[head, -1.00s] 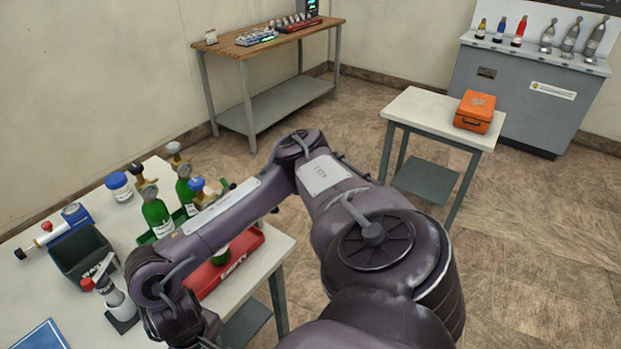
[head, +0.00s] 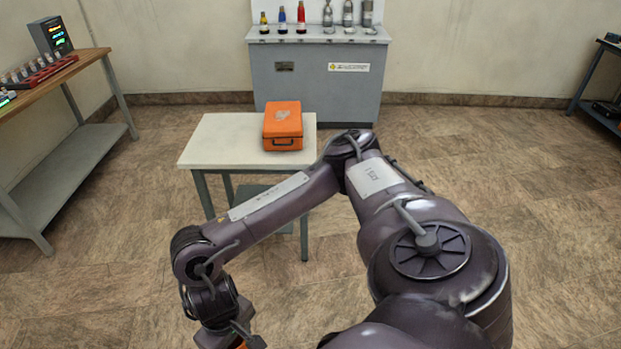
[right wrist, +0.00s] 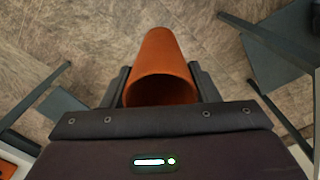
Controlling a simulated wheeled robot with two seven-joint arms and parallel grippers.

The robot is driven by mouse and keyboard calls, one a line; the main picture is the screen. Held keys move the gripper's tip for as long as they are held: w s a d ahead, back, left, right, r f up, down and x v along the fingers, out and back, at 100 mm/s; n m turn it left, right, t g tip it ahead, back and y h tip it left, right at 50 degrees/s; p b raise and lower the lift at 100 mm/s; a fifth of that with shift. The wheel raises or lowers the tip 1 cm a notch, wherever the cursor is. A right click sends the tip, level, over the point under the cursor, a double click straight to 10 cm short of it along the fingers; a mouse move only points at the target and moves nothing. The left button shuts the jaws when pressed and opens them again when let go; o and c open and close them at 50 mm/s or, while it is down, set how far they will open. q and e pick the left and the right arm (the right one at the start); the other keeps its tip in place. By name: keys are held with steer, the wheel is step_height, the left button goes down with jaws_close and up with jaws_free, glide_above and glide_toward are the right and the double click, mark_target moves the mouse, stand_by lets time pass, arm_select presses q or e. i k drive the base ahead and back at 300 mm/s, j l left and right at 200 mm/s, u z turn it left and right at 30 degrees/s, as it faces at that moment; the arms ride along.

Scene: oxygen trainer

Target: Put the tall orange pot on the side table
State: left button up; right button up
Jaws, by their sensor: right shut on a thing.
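The tall orange pot (right wrist: 160,65) is held between the two fingers of my right gripper (right wrist: 161,82) in the right wrist view, above the floor. In the head view only a sliver of orange (head: 241,345) shows at the bottom edge by my right wrist, so most of the pot is out of that view. The side table (head: 215,140) has a pale top and grey legs and stands ahead of my right arm. My left gripper is not in view.
An orange case (head: 283,125) sits on the right part of the side table; the left part of its top is bare. A grey cabinet (head: 315,80) with several bottles stands behind. A wooden bench (head: 70,70) is at the left. Brown floor is open around.

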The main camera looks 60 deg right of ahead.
mark_target(252, 138)
steer(key=i+l+z, duration=0.1)
steer(key=i+l, duration=0.2)
steer(key=l, duration=0.25)
steer(key=i+l, duration=0.35)
steer(key=l, duration=0.2)
steer(key=i+l+z, duration=0.15)
steer(key=i+l, duration=0.2)
steer(key=l, duration=0.2)
steer(key=i+l+z, duration=0.1)
steer(key=i+l, duration=0.25)
steer(key=l, duration=0.15)
